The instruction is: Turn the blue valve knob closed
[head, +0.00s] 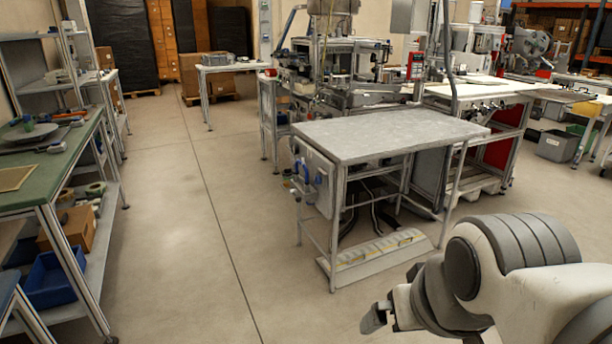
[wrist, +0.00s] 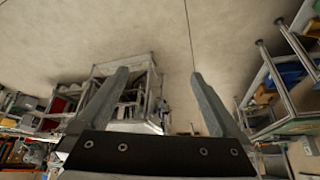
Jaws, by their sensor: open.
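Small blue fittings (head: 303,168), which look like the valve, show on the left side of the grey metal-topped table (head: 385,133) in the head view. They are too small to tell which part is the knob or how it is turned. In the wrist view, the table's frame shows between and behind the fingers, upside down, and I cannot make out the knob. My gripper (wrist: 160,75) is open and empty, with both fingers apart. In the head view my gripper (head: 376,317) is at the lower right, in front of the table and well away from the fittings.
A green-topped bench (head: 50,150) with shelves stands along the left, with a blue bin (head: 50,280) below. Machinery (head: 330,70) stands behind the table. A low ledge (head: 375,255) runs along the table's base. The concrete floor (head: 185,230) between bench and table is clear.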

